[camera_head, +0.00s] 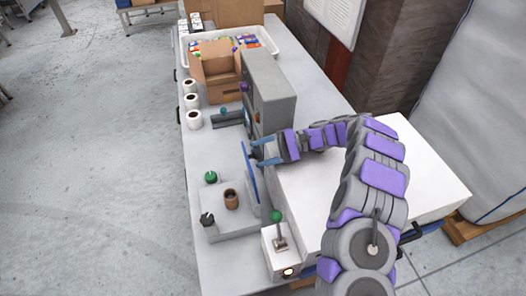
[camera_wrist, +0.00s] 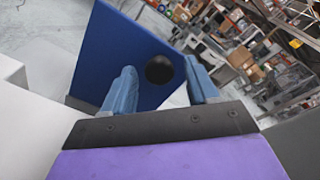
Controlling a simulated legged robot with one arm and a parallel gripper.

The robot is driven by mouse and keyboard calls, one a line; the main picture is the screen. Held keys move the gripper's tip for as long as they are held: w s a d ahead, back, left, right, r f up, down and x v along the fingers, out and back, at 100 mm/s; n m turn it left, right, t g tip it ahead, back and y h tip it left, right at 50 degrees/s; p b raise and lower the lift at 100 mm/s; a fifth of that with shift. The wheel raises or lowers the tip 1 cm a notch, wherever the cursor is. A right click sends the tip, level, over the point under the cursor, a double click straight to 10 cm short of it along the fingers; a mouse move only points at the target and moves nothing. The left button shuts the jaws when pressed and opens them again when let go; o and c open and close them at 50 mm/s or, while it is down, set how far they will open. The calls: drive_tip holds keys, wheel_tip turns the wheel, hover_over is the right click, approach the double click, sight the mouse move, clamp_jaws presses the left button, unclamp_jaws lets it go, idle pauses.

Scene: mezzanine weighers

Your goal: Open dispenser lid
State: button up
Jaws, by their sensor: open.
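A blue flat panel (camera_head: 250,172), which looks like the dispenser lid, stands upright at the left end of a large white box (camera_head: 330,190). In the wrist view the blue panel (camera_wrist: 125,50) fills the upper middle and carries a dark round knob or hole (camera_wrist: 159,69). My gripper (camera_head: 262,154) is at the panel's upper part, its blue fingers pointing left toward it. In the wrist view my gripper (camera_wrist: 162,82) is open, with the dark round spot between its fingertips. I cannot tell whether the fingers touch the panel.
A grey upright box (camera_head: 268,90) stands just behind my gripper. A green-knobbed lever (camera_head: 278,230) stands in front. A brown cup (camera_head: 231,199) sits on a low platform to the left. White rolls (camera_head: 191,102), an open carton (camera_head: 220,90) and a white bin (camera_head: 270,42) are farther back.

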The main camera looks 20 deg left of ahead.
drive_tip(key=shift+p+v, duration=0.7)
drive_tip(key=shift+v, duration=3.95)
drive_tip(key=shift+w+d+f+p, duration=0.15)
drive_tip(key=shift+w+d+p, duration=0.45)
drive_tip(key=shift+w+d, duration=0.25)
drive_tip(key=shift+d, duration=0.1)
